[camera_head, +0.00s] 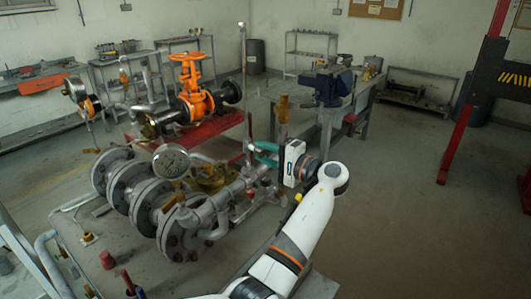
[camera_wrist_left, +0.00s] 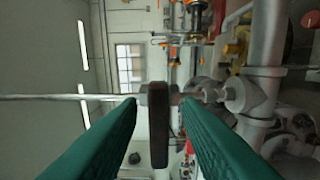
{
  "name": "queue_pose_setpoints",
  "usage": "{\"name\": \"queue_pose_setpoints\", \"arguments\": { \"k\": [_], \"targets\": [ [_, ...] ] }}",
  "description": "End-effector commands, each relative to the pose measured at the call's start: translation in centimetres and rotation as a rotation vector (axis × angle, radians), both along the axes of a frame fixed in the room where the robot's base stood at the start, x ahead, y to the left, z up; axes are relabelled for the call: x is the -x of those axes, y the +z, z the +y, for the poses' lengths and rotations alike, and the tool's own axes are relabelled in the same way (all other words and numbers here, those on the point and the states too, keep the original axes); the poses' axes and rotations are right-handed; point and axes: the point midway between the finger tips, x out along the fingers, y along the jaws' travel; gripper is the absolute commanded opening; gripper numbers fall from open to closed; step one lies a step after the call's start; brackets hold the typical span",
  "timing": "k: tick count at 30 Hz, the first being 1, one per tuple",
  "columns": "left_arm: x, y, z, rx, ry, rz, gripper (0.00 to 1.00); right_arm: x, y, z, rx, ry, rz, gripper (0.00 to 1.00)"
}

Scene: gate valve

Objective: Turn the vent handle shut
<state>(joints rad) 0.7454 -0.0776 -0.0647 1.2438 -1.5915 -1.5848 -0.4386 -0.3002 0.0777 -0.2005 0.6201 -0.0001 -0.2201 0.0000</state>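The vent handle shows in the left wrist view as a dark brownish bar (camera_wrist_left: 158,132), edge-on, at the foot of a thin grey vent pipe (camera_wrist_left: 70,97). In the head view this pipe (camera_head: 245,85) stands upright over the grey pipework; the handle there is too small and covered to make out. My left gripper (camera_head: 262,153) is at the pipe's foot. Its two green fingers (camera_wrist_left: 159,103) stand apart on either side of the bar, with a visible gap on both sides. Whether the bar lies fully between the fingertips in depth, I cannot tell. My right gripper is not in view.
Grey flanged pipework (camera_head: 170,200) with a round gauge (camera_head: 171,161) lies left of my gripper. An orange gate valve (camera_head: 193,90) sits on a red stand behind. A workbench with a blue vise (camera_head: 332,87) stands at the back. The floor at right is clear.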

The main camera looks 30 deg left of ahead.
Motion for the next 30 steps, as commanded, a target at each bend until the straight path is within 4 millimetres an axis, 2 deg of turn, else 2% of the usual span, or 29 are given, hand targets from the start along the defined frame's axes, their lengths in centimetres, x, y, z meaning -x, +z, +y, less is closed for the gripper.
{"name": "queue_pose_setpoints", "arguments": {
  "k": [6,10,14,21,25,30],
  "targets": [
    [0.0,0.0,-0.1,0.0,0.0,-0.001,0.32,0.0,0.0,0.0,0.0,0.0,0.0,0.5],
    [0.1,-0.2,-1.1,0.0,-0.001,-0.002,0.32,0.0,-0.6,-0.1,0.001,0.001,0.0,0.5],
    [0.2,-0.4,-3.4,0.002,-0.003,-0.004,0.32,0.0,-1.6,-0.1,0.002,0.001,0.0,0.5],
    [0.6,-0.4,-8.6,0.002,-0.003,-0.002,0.32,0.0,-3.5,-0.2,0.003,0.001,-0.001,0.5],
    [0.8,-0.3,-10.6,0.0,-0.002,-0.001,0.32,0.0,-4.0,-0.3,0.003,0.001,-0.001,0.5],
    [0.9,-0.1,-11.8,0.001,0.0,0.0,0.32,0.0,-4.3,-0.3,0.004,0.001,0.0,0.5]
  ]
}}
